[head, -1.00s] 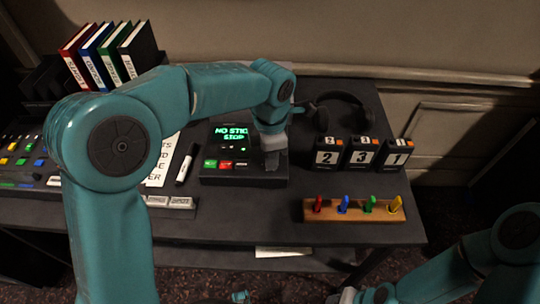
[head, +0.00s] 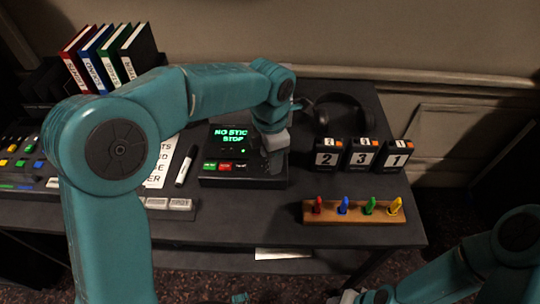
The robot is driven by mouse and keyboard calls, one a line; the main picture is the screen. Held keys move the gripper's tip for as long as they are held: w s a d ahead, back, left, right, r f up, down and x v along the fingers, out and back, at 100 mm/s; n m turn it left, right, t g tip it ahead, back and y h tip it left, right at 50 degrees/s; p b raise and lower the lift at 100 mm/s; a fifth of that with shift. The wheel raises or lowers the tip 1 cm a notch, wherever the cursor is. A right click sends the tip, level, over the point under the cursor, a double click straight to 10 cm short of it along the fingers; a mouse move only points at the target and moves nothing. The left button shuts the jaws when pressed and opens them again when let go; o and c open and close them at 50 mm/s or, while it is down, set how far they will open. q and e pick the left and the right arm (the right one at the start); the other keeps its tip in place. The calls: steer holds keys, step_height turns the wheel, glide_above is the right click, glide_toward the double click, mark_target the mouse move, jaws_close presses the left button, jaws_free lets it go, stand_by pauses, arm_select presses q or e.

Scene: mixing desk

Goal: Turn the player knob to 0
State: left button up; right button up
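The player (head: 213,177) is a dark box on the desk with a green-lit screen (head: 231,136) reading "NO STIC STOP" and red and green buttons on its front edge. My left gripper (head: 275,160) is over the player's right side, pointing down. The knob cannot be made out; the gripper covers that part of the player. Whether its fingers are open or shut does not show. My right arm is at the lower right, and its gripper (head: 360,297) is only partly in view at the bottom edge.
Numbered boxes (head: 361,157) and headphones (head: 340,107) stand right of the player. A wooden rack (head: 350,217) with coloured pegs is in front of them. A marker (head: 186,165) and paper lie to the left, with the mixing desk (head: 25,165) beyond. Books (head: 108,58) stand behind.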

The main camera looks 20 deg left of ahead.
arm_select(q)
steer(key=shift+f, duration=0.1)
step_height(320, 180, up, 16)
steer(key=p, duration=0.3)
steer(key=shift+p, duration=0.35)
